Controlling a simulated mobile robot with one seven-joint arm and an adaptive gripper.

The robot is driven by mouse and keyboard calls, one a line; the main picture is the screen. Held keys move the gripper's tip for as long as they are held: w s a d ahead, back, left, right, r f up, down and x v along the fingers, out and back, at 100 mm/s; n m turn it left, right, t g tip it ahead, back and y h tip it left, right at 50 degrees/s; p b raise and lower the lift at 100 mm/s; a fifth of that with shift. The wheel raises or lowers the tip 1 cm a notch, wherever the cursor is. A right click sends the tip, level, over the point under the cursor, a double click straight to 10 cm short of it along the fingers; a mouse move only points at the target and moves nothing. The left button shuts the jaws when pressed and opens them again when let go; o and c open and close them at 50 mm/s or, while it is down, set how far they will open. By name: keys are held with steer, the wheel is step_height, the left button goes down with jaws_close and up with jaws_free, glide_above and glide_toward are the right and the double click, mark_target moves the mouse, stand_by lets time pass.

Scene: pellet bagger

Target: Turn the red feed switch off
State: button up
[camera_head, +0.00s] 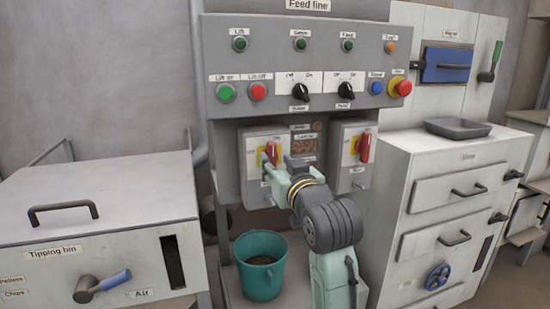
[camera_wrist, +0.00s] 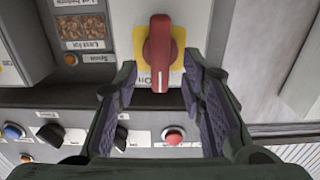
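A red rotary switch (camera_head: 272,152) on a yellow plate is on the left grey box (camera_head: 252,160) under the Feed line panel. In the wrist view, which is upside down, a red switch (camera_wrist: 158,52) stands vertical, one end beside an "On" label. A second red switch (camera_head: 364,148) is on the right box. The small labels under the boxes are not readable, so I cannot read which is marked feed. My gripper (camera_head: 272,174) is in front of the left box, just below its switch. In the wrist view my gripper (camera_wrist: 160,80) is open, its fingers apart and nothing held.
The sloped panel (camera_head: 315,68) above carries buttons, lamps and black knobs. A small pellet display (camera_head: 304,145) sits between the boxes. A teal bucket (camera_head: 261,266) stands below. A tipping bin (camera_head: 100,215) is at left, a drawer cabinet (camera_head: 440,190) at right.

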steer(key=shift+x, duration=1.2)
steer(key=shift+c, duration=0.4)
jaws_close()
